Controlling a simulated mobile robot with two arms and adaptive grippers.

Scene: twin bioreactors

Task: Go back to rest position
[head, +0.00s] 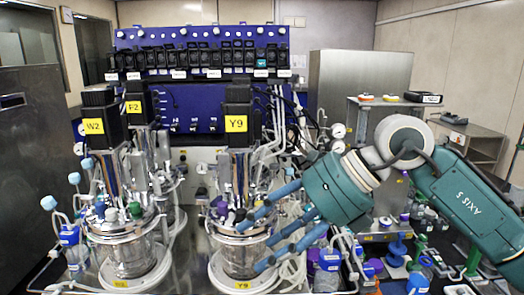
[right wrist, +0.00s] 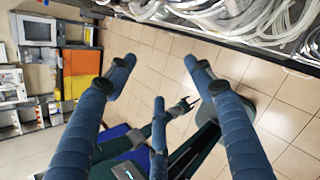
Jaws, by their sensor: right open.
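My right gripper (head: 258,242) reaches in from the right with its blue fingers spread and nothing between them. In the head view its fingers overlap the Y9 bioreactor (head: 239,165), near its lid and glass; whether they touch cannot be told. The right wrist view shows the same open, empty gripper (right wrist: 160,75) above a tiled floor, with tubing at the top right. My left gripper is not seen in the head view. The bioreactor marked W2 (head: 101,165) stands at the left, upright.
A blue panel with pumps (head: 200,60) stands behind the vessels. Tubing and small bottles (head: 328,262) crowd the bench right of Y9. A dark cabinet (head: 30,150) is at the left.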

